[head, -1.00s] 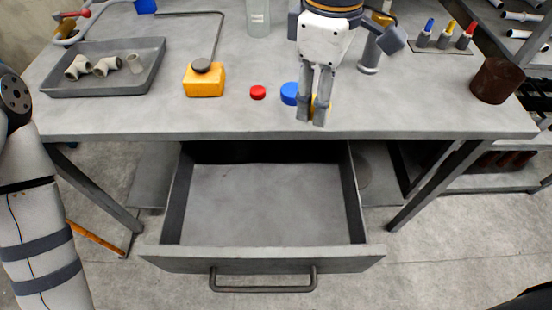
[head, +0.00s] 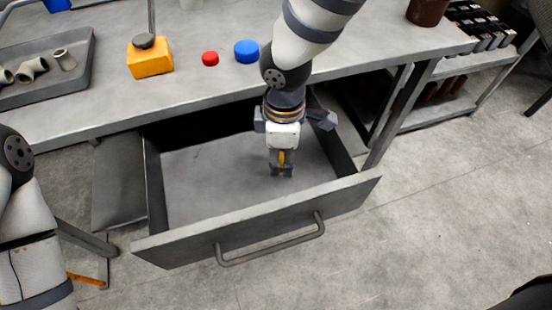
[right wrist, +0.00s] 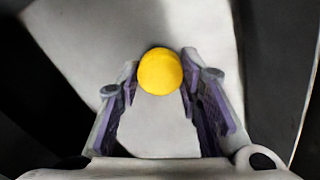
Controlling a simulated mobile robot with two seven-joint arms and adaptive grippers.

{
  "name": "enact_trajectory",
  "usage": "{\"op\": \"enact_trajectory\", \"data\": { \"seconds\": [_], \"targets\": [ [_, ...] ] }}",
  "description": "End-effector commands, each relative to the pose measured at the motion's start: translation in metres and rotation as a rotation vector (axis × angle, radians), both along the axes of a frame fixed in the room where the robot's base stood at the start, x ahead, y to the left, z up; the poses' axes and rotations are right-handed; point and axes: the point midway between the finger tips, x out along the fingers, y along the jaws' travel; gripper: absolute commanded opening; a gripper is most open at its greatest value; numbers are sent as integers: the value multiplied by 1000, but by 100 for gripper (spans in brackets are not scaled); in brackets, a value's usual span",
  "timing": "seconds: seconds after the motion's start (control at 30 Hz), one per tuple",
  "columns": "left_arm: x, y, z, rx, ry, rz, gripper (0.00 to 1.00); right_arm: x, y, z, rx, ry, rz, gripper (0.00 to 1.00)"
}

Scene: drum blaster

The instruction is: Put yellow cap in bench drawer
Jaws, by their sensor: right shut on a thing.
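The yellow cap (right wrist: 160,72) is between the fingertips of my right gripper (right wrist: 160,80) in the right wrist view. In the head view my right gripper (head: 281,172) points down inside the open bench drawer (head: 210,185), and a sliver of the yellow cap (head: 282,158) shows between its fingers. It is shut on the cap. I cannot tell whether the cap touches the drawer floor. The drawer is pulled out below the bench top and its grey floor looks empty. My left arm shows at the left edge, but its gripper is out of view.
On the bench top (head: 195,88) are a red cap (head: 210,58), a blue cap (head: 247,51), an orange block with a dark knob (head: 150,60) and a grey tray of fittings (head: 85,75). The drawer's walls and front panel (head: 340,200) surround my right gripper.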

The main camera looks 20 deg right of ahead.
Motion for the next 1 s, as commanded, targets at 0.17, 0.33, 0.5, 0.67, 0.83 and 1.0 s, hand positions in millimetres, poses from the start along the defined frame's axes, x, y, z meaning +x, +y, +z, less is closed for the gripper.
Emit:
{"op": "enact_trajectory", "data": {
  "seconds": [0.17,0.33,0.5,0.67,0.83,1.0],
  "targets": [
    [-6,0,-6,0,19,-1,30,-2,0,-32,-1,6,0,19],
    [-5,0,-5,0,16,-1,30,0,0,-30,0,0,-1,19],
    [-6,0,-6,0,18,-1,30,-1,0,-34,-1,1,-1,19],
    [-5,0,-6,0,17,-1,30,0,0,-33,0,0,-1,53],
    [-5,0,-6,0,17,-1,30,0,0,-33,0,0,-1,53],
    [-2,0,-2,0,6,-1,30,1,0,-15,0,-5,-3,53]
  ]
}}
